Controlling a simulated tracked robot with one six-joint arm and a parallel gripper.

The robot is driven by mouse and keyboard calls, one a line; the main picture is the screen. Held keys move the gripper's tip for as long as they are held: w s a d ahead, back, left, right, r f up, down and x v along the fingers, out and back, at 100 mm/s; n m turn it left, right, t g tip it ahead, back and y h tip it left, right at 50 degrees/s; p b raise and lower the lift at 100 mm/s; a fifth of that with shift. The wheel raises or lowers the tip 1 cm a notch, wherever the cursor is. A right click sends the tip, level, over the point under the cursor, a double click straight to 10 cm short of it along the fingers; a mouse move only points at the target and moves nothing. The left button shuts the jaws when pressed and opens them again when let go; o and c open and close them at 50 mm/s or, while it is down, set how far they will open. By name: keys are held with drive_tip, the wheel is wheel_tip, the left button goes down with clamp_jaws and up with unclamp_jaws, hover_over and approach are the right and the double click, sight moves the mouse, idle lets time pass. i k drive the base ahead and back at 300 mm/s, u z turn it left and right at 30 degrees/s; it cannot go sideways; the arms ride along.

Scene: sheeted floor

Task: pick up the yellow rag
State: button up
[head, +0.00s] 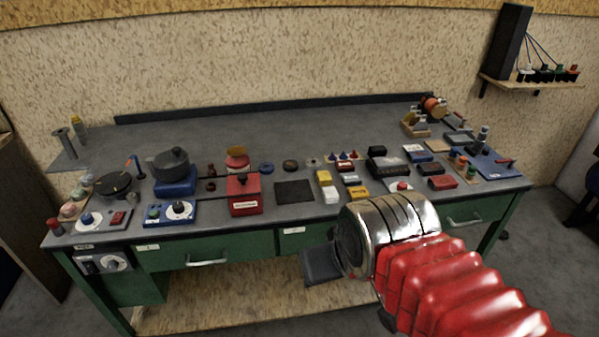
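I cannot pick out a yellow rag with certainty. Two small yellow things lie on the grey bench top: a yellow block-like thing (324,177) behind a white block, and a flatter yellow thing (358,193) to its right. Both are too small to tell cloth from block. My gripper (321,265) is a dark shape at the end of my red-sleeved arm, in front of the bench's near edge and below the yellow things. It appears apart from them. Its fingers cannot be made out separately.
The green workbench (260,251) carries many small items. A red box (244,194), a black mat (294,191) and a white block (331,195) stand near the yellow things. A dark pot (170,164) is at left, a blue board (497,165) at right. The rear bench top is mostly clear.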

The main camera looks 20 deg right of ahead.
sight(324, 178)
drive_tip(key=u, duration=0.35)
drive_tip(key=i, duration=0.95)
